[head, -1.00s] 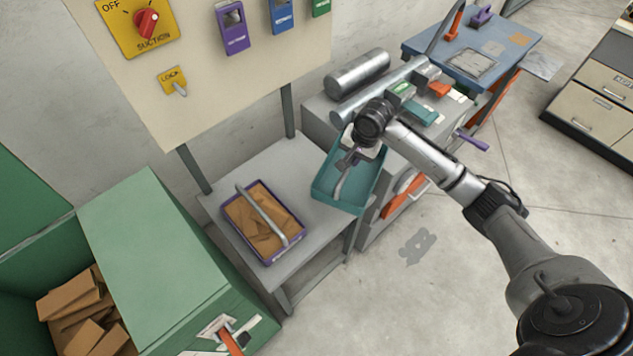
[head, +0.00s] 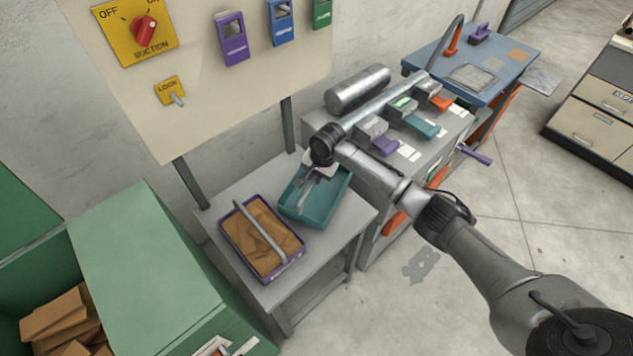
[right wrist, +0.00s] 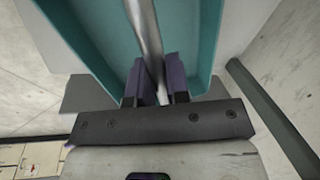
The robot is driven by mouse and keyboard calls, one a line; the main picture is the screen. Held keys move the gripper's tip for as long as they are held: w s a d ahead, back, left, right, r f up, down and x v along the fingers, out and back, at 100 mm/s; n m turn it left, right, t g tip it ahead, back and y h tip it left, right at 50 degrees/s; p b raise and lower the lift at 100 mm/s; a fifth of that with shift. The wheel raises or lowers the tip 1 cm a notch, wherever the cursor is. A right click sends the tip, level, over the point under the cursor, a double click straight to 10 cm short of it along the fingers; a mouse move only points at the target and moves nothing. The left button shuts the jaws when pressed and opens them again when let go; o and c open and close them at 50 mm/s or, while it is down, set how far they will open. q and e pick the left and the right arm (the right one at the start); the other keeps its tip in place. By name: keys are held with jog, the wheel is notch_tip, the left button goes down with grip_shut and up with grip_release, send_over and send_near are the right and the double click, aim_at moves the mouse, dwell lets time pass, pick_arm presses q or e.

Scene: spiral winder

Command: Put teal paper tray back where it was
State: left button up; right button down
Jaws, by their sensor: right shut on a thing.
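The teal paper tray (head: 322,212) is at the right part of the grey side table (head: 300,275), beside the purple tray. It looks empty, and its grey bar handle (head: 306,192) runs across it. My right gripper (head: 318,172) is shut on that handle from above. In the right wrist view the two purple fingers (right wrist: 156,80) close on the handle (right wrist: 146,30), with the teal tray wall (right wrist: 202,35) beyond. I cannot tell whether the tray touches the table or hangs just above it. My left gripper is out of view.
A purple tray (head: 224,228) holding brown pieces stands close on the left. A green bin (head: 140,255) is at the lower left. A grey machine (head: 380,205) with a roller (head: 358,88) stands to the right. Table posts and the control panel (head: 200,100) rise behind.

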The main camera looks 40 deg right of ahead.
aim_at(316, 194)
notch_tip(316, 194, down, 3)
jog(key=shift+r+b, duration=0.1)
jog(key=shift+b, duration=0.2)
jog(key=c, duration=1.1)
grip_release()
jog(key=shift+f, duration=0.2)
